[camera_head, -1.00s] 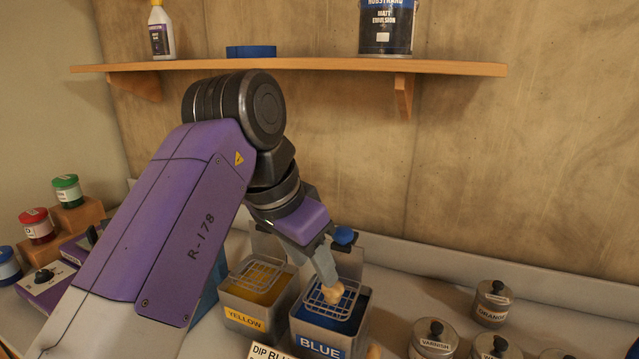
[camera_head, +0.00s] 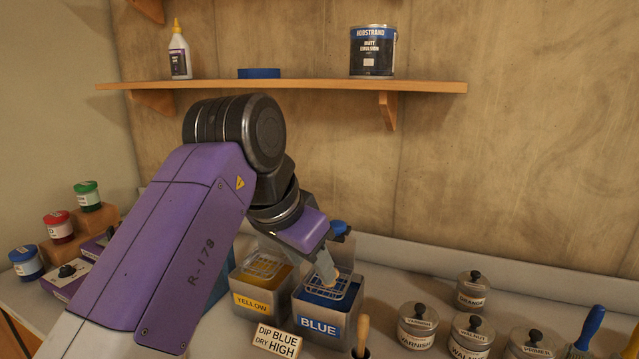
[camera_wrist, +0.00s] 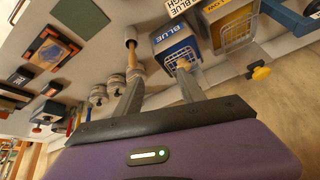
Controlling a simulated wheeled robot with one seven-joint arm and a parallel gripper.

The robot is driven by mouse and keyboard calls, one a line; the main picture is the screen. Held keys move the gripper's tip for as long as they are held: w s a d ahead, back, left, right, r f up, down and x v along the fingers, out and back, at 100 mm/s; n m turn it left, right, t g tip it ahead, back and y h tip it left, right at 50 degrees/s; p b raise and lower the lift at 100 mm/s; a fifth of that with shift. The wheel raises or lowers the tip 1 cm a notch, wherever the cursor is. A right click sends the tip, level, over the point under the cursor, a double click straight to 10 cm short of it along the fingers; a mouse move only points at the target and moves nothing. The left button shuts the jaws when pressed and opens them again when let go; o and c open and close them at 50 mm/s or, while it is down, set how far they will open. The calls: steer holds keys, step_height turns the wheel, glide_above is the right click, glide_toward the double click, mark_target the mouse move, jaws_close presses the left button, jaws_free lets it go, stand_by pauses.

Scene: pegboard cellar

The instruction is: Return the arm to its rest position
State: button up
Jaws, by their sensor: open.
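My arm reaches from the lower left in the head view. My gripper (camera_head: 325,268) points down above the blue dip tank (camera_head: 318,327), and its two fingers stand apart in the wrist view (camera_wrist: 160,88). A small pale wooden piece shows by the fingertips, over the wire rack of the blue tank, in the wrist view (camera_wrist: 183,64). I cannot tell whether it touches a finger. The space between the fingers looks empty. My wrist partly hides the tanks' back edges.
The yellow tank (camera_head: 254,307) stands left of the blue one. A wooden handle (camera_head: 362,335) stands in front, right of a sign (camera_head: 277,341). Several lidded tins, including varnish (camera_head: 417,325), stand at the right. A shelf (camera_head: 300,87) with a paint can (camera_head: 372,50) runs above my arm.

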steer(key=w+d+r+n+t+h, duration=0.2)
steer(key=w+d+r+n+t, duration=0.35)
steer(key=w+d+t, duration=0.6)
steer(key=s+d+f+n+y, duration=0.1)
steer(key=s+d+f, duration=0.2)
steer(key=s+f, duration=0.6)
steer(key=s+d+f+g+y, duration=0.1)
steer(key=s+f, duration=0.9)
steer(key=s, duration=1.6)
steer(key=s+d+f+n+y, duration=0.1)
steer(key=s+d+f+y, duration=0.2)
steer(key=s, duration=1.5)
steer(key=d+f, duration=0.3)
steer(key=f, duration=0.4)
steer(key=shift+s+n+g, duration=0.35)
